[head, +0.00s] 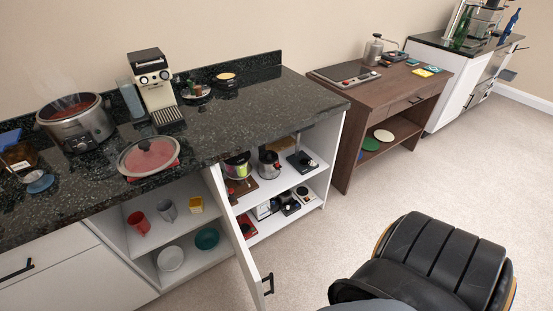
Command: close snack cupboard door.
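The white cupboard door (238,248) stands open in the head view, swung out from the front of the counter cabinet near its middle. Its black bar handle (268,284) is near the free end, on the right side of the door. The open left compartment (141,247) holds a red mug (139,223), a grey mug (167,209), a yellow container (196,205), a white bowl (170,258) and a teal bowl (207,239). The open right compartment holds small appliances and boxes on shelves. Neither of my grippers is in view.
A black padded chair (430,265) stands at lower right, with open carpet (310,255) between it and the door. A brown table (432,95) stands farther right.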

